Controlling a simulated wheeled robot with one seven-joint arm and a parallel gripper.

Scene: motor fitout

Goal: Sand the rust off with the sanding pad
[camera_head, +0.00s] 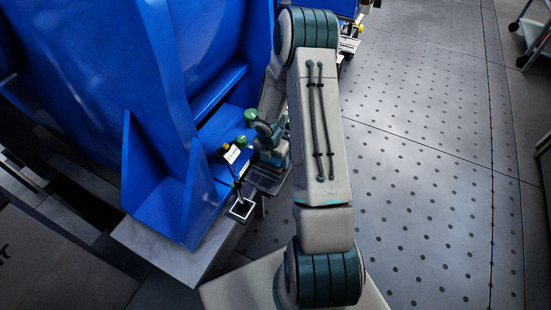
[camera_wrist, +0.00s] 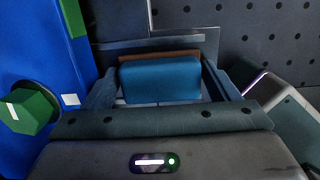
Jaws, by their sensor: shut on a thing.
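The sanding pad (camera_wrist: 160,80) is a blue block with a brown layer along its far edge. It sits between the two fingers of my gripper (camera_wrist: 160,86) in the wrist view, and the gripper is shut on it. In the head view my gripper (camera_head: 270,150) is beside the blue machine (camera_head: 100,90), over a small grey tray (camera_head: 265,181) at its edge; my arm partly covers this area. I cannot make out any rust patch in either view. Whether the pad touches the dark surface beneath it cannot be told.
Green knobs (camera_head: 242,141) and a white tag (camera_head: 232,154) stand on the machine's ledge close to my gripper. A green knob (camera_wrist: 28,110) also shows at the left in the wrist view. The dotted floor (camera_head: 430,150) at right is clear.

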